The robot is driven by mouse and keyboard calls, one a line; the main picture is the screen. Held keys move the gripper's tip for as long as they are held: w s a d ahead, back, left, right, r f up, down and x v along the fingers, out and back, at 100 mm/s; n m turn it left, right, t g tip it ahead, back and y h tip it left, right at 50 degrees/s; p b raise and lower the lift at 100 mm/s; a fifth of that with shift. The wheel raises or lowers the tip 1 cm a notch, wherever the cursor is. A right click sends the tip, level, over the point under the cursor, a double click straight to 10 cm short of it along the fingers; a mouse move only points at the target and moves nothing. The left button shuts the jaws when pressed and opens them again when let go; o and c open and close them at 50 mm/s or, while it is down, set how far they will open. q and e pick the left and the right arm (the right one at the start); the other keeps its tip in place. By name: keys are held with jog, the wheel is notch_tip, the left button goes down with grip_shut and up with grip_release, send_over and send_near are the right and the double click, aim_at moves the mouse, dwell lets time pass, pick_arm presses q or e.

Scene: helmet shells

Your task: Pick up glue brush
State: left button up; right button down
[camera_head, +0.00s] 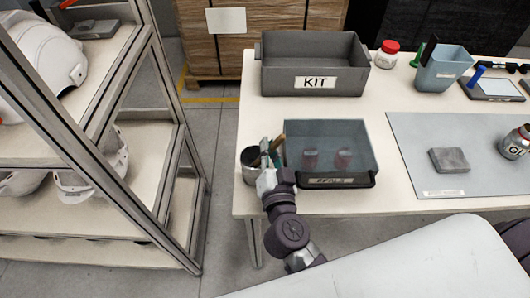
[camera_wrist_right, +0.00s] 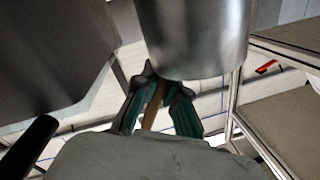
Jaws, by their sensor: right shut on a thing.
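The glue brush shows as a brown wooden handle (camera_head: 280,140) beside the metal cup (camera_head: 249,166) at the front left of the table. My right gripper (camera_head: 269,155) is at the cup's right side. In the right wrist view, its teal fingers (camera_wrist_right: 157,104) are shut on the brown handle (camera_wrist_right: 153,108), close against the large metal cup (camera_wrist_right: 192,38). The brush's bristle end is hidden, and I cannot tell whether it is still inside the cup. My left gripper is not in view.
A blue-grey translucent bin (camera_head: 328,146) stands close right of the cup. A grey KIT bin (camera_head: 314,65) stands behind it. A grey mat (camera_head: 430,135) holds a grey block (camera_head: 449,160) and a jar (camera_head: 514,143). A shelf rack (camera_head: 150,130) with helmets stands left.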

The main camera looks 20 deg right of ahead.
notch_tip(320, 180, up, 9)
jog(key=p, duration=0.5)
jog(key=shift+r, duration=0.5)
